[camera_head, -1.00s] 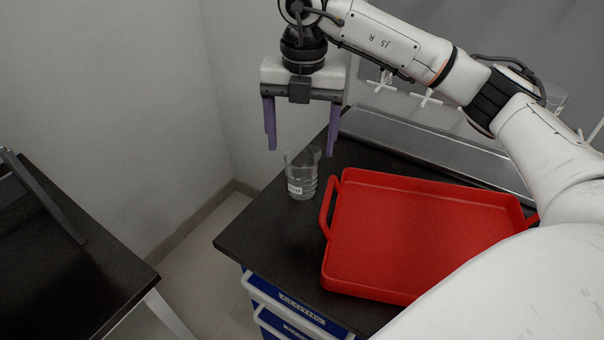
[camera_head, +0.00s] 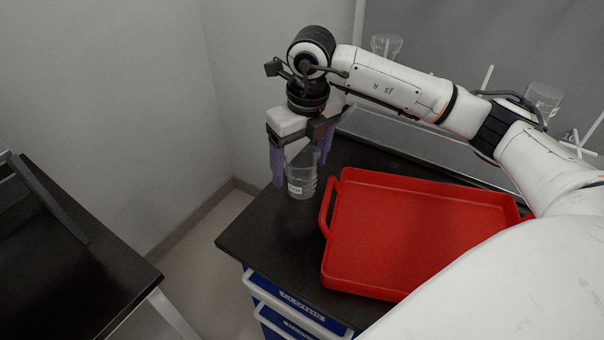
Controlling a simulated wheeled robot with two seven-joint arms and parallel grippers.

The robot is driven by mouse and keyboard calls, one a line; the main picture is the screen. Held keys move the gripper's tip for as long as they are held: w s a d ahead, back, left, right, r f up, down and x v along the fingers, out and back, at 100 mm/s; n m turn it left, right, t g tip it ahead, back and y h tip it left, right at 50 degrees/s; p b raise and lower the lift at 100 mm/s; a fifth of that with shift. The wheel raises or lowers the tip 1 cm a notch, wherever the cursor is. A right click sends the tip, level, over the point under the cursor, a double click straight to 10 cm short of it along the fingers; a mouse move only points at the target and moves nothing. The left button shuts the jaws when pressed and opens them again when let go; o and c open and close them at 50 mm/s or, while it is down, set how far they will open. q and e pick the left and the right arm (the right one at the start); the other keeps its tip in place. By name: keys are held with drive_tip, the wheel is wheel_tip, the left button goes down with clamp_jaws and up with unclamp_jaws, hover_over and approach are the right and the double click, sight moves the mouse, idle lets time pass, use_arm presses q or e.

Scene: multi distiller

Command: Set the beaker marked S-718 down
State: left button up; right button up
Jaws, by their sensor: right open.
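A clear glass beaker (camera_head: 302,184) with a small white label stands upright on the black bench top (camera_head: 262,228), near its left edge. The label's marking is too small to read. My right gripper (camera_head: 302,172) points down at the beaker, with its purple fingers apart. One finger shows left of the beaker's upper part and the other at its right. I cannot tell whether either finger touches the glass. My left gripper is not in view.
A red tray (camera_head: 420,235) with raised handles lies on the bench just right of the beaker. Glassware (camera_head: 386,46) hangs on a rack behind, with another vessel (camera_head: 543,98) farther right. A second black table (camera_head: 70,260) stands at left, across a floor gap.

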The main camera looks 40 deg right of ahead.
drive_tip(key=f, duration=0.4)
drive_tip(key=shift+d+f, duration=0.1)
drive_tip(key=shift+d, duration=0.15)
drive_tip(key=c, duration=1.2)
drive_tip(key=shift+w, duration=0.1)
